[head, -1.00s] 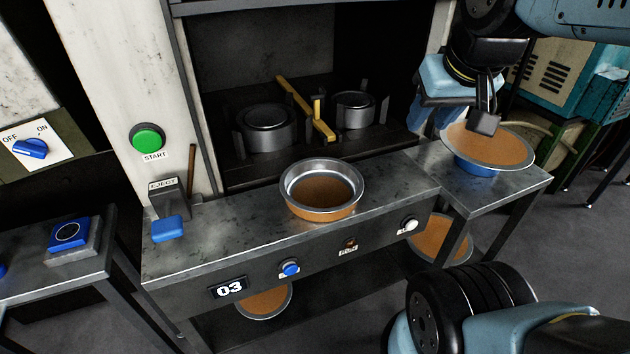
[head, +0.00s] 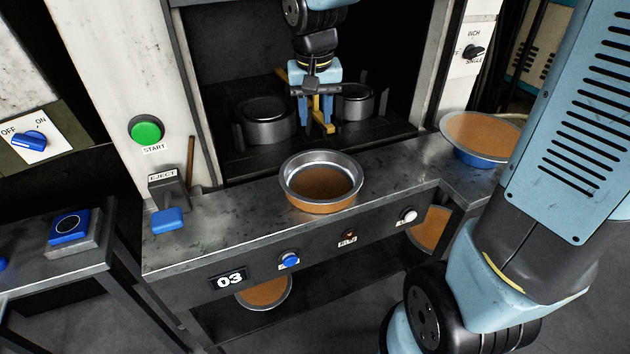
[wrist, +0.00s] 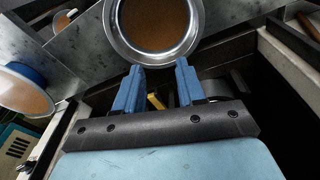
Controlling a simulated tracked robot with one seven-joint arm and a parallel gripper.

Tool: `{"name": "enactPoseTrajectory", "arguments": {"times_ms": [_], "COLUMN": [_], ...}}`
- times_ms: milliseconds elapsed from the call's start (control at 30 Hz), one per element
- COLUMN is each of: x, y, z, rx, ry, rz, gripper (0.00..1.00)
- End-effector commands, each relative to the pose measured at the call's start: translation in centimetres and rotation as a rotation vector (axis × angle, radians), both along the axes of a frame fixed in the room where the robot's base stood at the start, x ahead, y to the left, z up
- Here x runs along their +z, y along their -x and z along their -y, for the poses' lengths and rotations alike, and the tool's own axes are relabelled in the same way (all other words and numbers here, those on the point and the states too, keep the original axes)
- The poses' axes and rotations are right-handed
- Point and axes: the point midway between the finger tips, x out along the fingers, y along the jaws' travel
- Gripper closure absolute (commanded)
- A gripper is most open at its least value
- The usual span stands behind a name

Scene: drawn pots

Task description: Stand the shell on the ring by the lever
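A metal shell (head: 322,178) with a bright rim and brown inside stands upright on the front ledge; it also shows at the top of the wrist view (wrist: 152,25). Two dark round rings sit inside the machine, a left ring (head: 266,122) and a right ring (head: 354,102). Between them is a yellow bar with an upright grip (head: 327,106), partly hidden by my gripper. An eject lever (head: 168,219) with a blue end is left of the shell. My gripper (head: 316,125) is open and points down, its fingers apart at the yellow bar; I cannot tell if they touch it.
A blue-sided pan (head: 483,137) stands on the right side table. More brown pans lie on a lower shelf (head: 263,292). The green start button (head: 146,130) is on the left post. Machine walls stand close beside my gripper.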

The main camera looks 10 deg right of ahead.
Motion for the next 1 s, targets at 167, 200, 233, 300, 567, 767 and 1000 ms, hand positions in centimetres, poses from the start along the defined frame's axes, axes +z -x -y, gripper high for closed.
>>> {"name": "enactPoseTrajectory", "arguments": {"times_ms": [167,200,233,300,567,767,1000], "x": [-3.1,-3.6,-3.9,-4.6,-6.5,-9.9,-13.2], "y": [-1.5,-1.7,-1.8,-1.9,-2.1,-2.0,-2.1], "z": [-4.2,-4.9,-5.4,-6.3,-7.4,-7.4,-7.4], "rx": [0.004,0.002,0.003,0.000,-0.002,0.000,-0.001], "ry": [-0.014,-0.017,-0.019,-0.024,-0.029,-0.027,-0.029], "rz": [-0.074,-0.085,-0.094,-0.109,-0.129,-0.131,-0.129], "gripper": [0.61,0.61,0.61,0.61,0.61,0.61,0.61]}}
